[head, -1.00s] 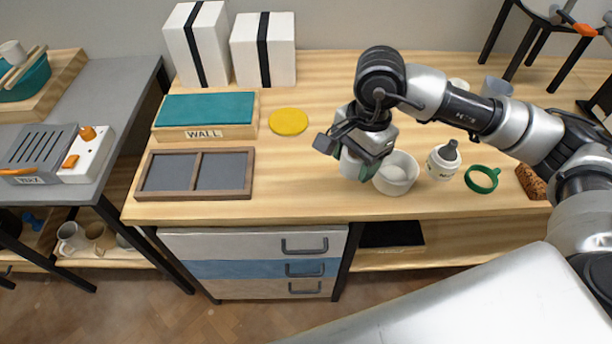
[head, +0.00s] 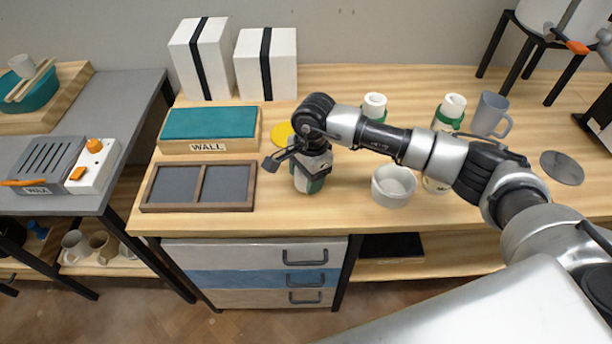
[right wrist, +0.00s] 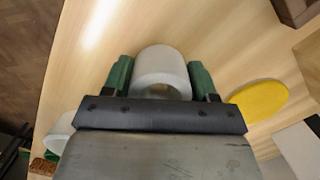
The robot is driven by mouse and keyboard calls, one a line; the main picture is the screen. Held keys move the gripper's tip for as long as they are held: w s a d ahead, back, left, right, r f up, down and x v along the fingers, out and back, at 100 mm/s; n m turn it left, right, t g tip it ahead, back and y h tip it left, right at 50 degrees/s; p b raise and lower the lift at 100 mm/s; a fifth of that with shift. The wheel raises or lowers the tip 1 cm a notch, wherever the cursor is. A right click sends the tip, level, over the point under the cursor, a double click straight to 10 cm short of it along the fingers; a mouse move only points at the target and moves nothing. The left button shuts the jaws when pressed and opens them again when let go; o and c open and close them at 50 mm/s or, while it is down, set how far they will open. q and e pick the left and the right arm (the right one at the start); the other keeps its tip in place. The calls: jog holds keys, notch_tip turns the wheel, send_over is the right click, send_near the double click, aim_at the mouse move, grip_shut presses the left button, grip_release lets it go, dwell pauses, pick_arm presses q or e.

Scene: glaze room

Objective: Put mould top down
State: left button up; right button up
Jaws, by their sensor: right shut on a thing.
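My right gripper (head: 310,184) is over the front middle of the worktop, its green fingers shut on a white hollow cylinder, likely the mould. Only a pale part of it (head: 300,179) shows in the head view, behind the gripper and fingers. In the right wrist view the mould (right wrist: 162,66) sits between the two green fingers, with a round opening toward the camera. I cannot tell whether it touches the wood. My left gripper is out of view.
A two-compartment tray (head: 198,208) lies left of the gripper, with the teal WALL block (head: 209,146) behind. A yellow disc (head: 281,131) lies behind the arm. A white pot (head: 393,188) stands to the right. Green-collared bottles and a grey mug (head: 491,114) stand further back.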

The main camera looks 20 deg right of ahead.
jog(key=shift+f, duration=0.6)
jog(key=shift+f, duration=0.15)
jog(key=o, duration=0.9)
jog(key=shift+o, duration=0.2)
